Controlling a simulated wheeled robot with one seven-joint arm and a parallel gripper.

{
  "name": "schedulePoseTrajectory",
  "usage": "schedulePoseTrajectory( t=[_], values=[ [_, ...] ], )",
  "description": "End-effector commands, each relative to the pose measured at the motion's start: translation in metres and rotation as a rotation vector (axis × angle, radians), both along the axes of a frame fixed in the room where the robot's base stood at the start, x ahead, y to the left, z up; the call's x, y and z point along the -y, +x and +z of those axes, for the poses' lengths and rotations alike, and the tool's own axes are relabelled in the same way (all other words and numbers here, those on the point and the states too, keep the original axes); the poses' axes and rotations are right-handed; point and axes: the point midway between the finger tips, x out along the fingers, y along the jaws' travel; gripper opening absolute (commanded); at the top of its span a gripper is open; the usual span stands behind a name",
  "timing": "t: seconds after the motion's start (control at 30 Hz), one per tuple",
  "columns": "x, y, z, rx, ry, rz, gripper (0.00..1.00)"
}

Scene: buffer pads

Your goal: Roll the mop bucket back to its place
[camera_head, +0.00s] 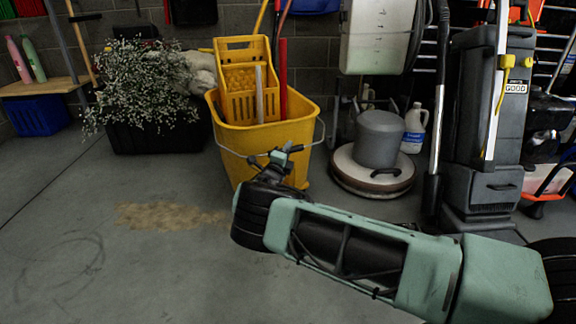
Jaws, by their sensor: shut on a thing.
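The yellow mop bucket (228,135) stands upright on the grey floor, left of the picture's middle, with a yellow wringer (243,80) on top. Its thin wire handle (318,140) hangs across the front side. My gripper (288,150) is at the bucket's front, shut on the wire handle. My arm reaches in from the lower right and hides the bucket's lower right part. The wheels are not clearly visible.
A floor polisher (380,140) stands close on the right, with a white jug (414,128) behind it. A dark planter with white flowers (145,85) stands at left. A brown stain (170,216) marks the floor. The left foreground is clear.

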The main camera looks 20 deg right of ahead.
Motion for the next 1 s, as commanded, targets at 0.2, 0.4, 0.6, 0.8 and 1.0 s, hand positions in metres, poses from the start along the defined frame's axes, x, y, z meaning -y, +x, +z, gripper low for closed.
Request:
schedulePoseTrajectory(
  t=[0.2, 0.4, 0.6, 0.8, 1.0],
  values=[
    [0.003, 0.015, -0.001, -0.001, 0.001, 0.003, 0.00],
    [0.004, 0.019, 0.000, -0.002, 0.002, 0.005, 0.00],
    [0.004, 0.020, 0.001, -0.002, 0.001, 0.006, 0.00],
    [0.004, 0.019, 0.001, -0.002, 0.002, 0.005, 0.43],
    [0.005, 0.018, 0.000, -0.001, 0.001, 0.002, 0.43]
  ],
)
